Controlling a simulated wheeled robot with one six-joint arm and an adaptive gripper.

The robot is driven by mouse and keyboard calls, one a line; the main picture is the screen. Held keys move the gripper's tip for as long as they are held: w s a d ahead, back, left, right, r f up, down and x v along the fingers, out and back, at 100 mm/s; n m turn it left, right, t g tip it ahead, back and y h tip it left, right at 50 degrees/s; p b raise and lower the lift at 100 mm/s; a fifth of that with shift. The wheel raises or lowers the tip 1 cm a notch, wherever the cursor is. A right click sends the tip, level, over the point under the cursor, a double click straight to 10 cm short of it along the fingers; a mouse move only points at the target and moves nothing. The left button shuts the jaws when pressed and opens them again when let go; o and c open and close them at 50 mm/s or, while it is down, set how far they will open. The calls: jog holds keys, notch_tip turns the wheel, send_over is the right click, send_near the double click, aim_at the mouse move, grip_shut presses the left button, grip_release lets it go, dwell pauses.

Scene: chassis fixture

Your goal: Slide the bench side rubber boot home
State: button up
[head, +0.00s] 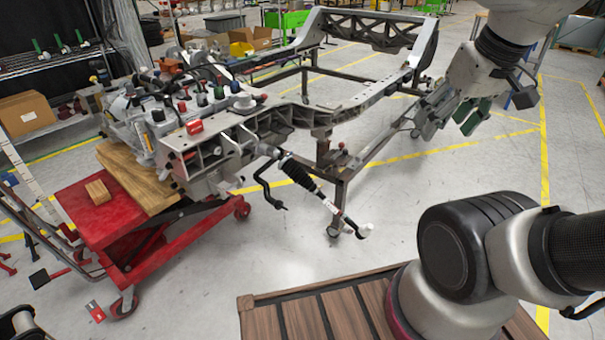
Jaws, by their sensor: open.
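A black ribbed rubber boot (299,173) sits on a slanting rod at the near side of the chassis fixture. Below it, the rod (332,207) runs down to the right and ends in a pale joint (363,231). I cannot tell how fully the boot is seated at its upper end. My gripper (449,124) is open at the upper right, fingers pointing down and left. It is well to the right of the boot and above it, touching nothing that I can see.
The grey chassis frame (345,113) stretches from the centre to the back right. A red lift cart (100,217) stands at the left under the mechanical assembly. A slatted wooden surface (300,318) lies at the front. Clear floor (400,190) separates the rod from my arm.

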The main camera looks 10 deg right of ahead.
jog(key=shift+o, duration=1.4)
jog(key=shift+w, duration=0.35)
jog(key=w+f+n+t, duration=0.1)
jog(key=w+f+n, duration=0.15)
jog(key=w, duration=1.35)
jog(key=n+t+y, duration=0.2)
jog(key=n, duration=0.1)
send_over(296, 174)
jog(key=s+d, duration=0.5)
jog(key=d, duration=0.4)
notch_tip(296, 174, down, 20)
jog(key=w+a+f, duration=0.1)
jog(key=a+f, duration=0.1)
jog(key=f, duration=0.3)
jog(key=w+a+f+n+y, duration=0.1)
jog(key=a+f, duration=0.1)
jog(key=f, duration=0.3)
jog(key=w+a+f+n+t, duration=0.1)
jog(key=a+f, duration=0.1)
jog(key=f, duration=0.4)
jog(key=shift+y, duration=0.4)
jog(key=x, duration=0.7)
jog(key=shift+w+f, duration=0.1)
jog(key=shift+w, duration=0.1)
jog(key=shift+c, duration=0.2)
